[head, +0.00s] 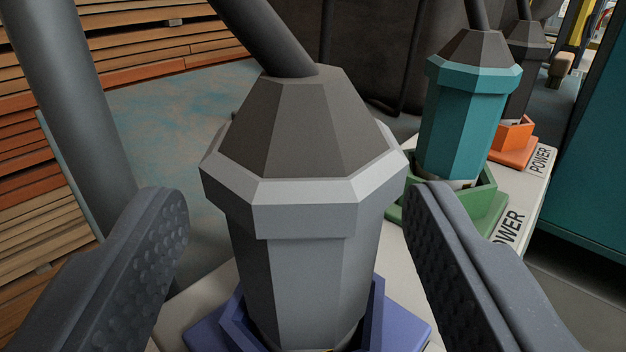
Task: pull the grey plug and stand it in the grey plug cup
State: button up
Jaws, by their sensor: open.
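The grey plug (305,220) is large in the middle of the head view, upright, with a dark tapered top and a thick cable leaving it up and to the left. Its lower end sits in a blue-purple socket (374,318) on a pale panel. My gripper (298,240) is open, with one finger on each side of the plug. Gaps show between both fingers and the plug's body. No grey plug cup can be made out in this view.
A teal plug (463,120) stands in a green socket (484,208) at the right. Behind it a dark plug (524,70) stands in an orange socket (516,142). Cables rise from the plugs. Stacked planks (110,70) fill the left, and a teal cabinet (590,180) stands at right.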

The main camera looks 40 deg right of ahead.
aim_at(303, 185)
jog(key=shift+b+x, duration=0.4)
jog(key=shift+x, duration=1.5)
jog(key=shift+s+d, duration=0.1)
jog(key=c, duration=1.1)
jog(key=shift+r, duration=0.15)
